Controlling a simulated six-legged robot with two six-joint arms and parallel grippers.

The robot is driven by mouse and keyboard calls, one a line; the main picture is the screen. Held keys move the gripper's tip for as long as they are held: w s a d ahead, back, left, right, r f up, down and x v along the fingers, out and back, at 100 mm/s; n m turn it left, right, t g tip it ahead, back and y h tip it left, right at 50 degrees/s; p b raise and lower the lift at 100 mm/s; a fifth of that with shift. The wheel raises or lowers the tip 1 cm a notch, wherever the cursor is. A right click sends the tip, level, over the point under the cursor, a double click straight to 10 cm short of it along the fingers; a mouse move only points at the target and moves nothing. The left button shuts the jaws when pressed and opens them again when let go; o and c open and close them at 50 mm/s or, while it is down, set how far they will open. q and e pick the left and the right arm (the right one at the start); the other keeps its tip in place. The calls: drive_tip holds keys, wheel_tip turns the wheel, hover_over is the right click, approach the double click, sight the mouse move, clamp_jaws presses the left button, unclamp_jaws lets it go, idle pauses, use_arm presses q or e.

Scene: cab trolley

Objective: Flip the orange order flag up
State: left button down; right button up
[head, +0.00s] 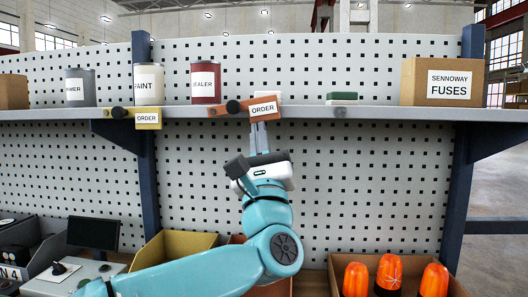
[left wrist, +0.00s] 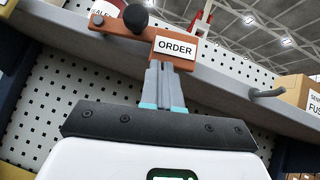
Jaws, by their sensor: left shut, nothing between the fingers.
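The orange order flag (head: 263,115) is on the front edge of the shelf, its plate labelled ORDER. My left gripper (head: 259,127) is shut and empty, pointing up just under the plate. Its fingertips (left wrist: 165,66) meet the plate's lower edge in the picture; whether they touch, I cannot tell for sure. My right gripper is in neither view.
A yellow ORDER flag (head: 148,125) is further left on the shelf edge (head: 360,113). Cans, a green block (head: 342,96) and a SENNOWAY FUSES box (head: 445,82) stand on the shelf. Orange beacons (head: 388,273) are in a bin below. Pegboard (head: 350,190) stands behind my arm.

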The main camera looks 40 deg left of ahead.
sight(260, 99)
use_arm(q)
drive_tip(key=r+n+g+y, duration=0.1)
drive_tip(key=r+n+g, duration=0.1)
drive_tip(key=n+g, duration=0.1)
drive_tip(key=r+n+g+y, duration=0.1)
drive_tip(key=n+g, duration=0.2)
drive_tip(key=n, duration=0.1)
drive_tip(key=r+n+g+y, duration=0.1)
drive_tip(key=r+n+g, duration=0.1)
drive_tip(key=n+g, duration=0.1)
drive_tip(key=shift+w+d+r+n+y+b, duration=0.3)
drive_tip(key=shift+w+d+n, duration=0.05)
drive_tip(key=shift+n, duration=0.45)
drive_tip(key=r+n+g+h+p, duration=0.1)
drive_tip(key=n+p, duration=0.1)
drive_tip(key=a+r+n+g+h+p, duration=0.1)
drive_tip(key=r+n+g+p, duration=0.1)
drive_tip(key=p, duration=0.1)
drive_tip(key=s+r+n+g+h+p, duration=0.1)
drive_tip(key=n+g+p, duration=0.1)
drive_tip(key=n+p, duration=0.1)
drive_tip(key=shift+a+r, duration=0.35)
drive_tip(key=shift+a, duration=0.05)
drive_tip(key=shift+f, duration=0.1)
